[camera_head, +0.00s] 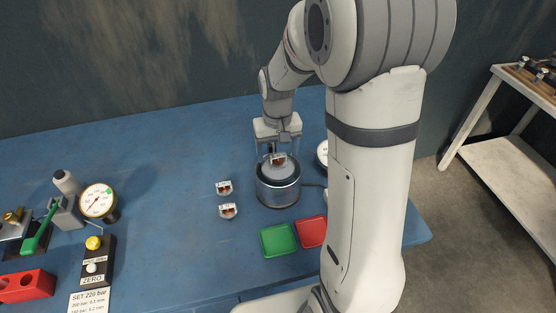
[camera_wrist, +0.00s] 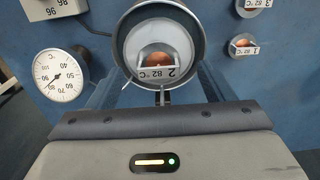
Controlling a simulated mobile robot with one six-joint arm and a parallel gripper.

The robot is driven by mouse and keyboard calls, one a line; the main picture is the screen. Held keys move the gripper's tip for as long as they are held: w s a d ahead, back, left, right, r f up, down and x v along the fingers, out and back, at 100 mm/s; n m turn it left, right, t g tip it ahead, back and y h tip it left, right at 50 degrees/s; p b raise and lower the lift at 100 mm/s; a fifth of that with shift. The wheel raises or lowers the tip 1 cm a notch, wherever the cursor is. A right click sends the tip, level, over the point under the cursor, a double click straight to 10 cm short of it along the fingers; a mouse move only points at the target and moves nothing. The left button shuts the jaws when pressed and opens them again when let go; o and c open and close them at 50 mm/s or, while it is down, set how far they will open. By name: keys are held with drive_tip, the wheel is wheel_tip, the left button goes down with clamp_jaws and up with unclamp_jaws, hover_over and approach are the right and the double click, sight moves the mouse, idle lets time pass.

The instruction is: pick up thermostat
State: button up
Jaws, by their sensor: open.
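A small thermostat (camera_head: 278,159) with a copper-coloured middle and a white tag sits at the top of a round metal pot (camera_head: 278,190). In the wrist view this thermostat (camera_wrist: 158,62) shows in the pot's round opening, with its tag reading 2 and 82 °C. Two similar thermostats lie on the blue table left of the pot, one farther back (camera_head: 224,188) and one nearer (camera_head: 228,211). In the wrist view their tags read 3 (camera_wrist: 252,5) and 1 (camera_wrist: 243,46). My gripper (camera_head: 278,152) is open and points down over the pot, around or just above the tagged thermostat; contact cannot be told.
A green tray (camera_head: 276,240) and a red tray (camera_head: 311,232) lie in front of the pot. A dial thermometer (camera_wrist: 62,76) and a display box (camera_wrist: 50,7) stand beside it. A pressure gauge (camera_head: 98,201) and a button box (camera_head: 97,261) are at left. The table's middle left is clear.

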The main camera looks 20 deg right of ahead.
sight(278, 162)
drive_tip(key=shift+f, duration=1.4)
drive_tip(key=shift+d, duration=0.1)
drive_tip(key=shift+c, duration=0.5)
drive_tip(key=c, duration=1.1)
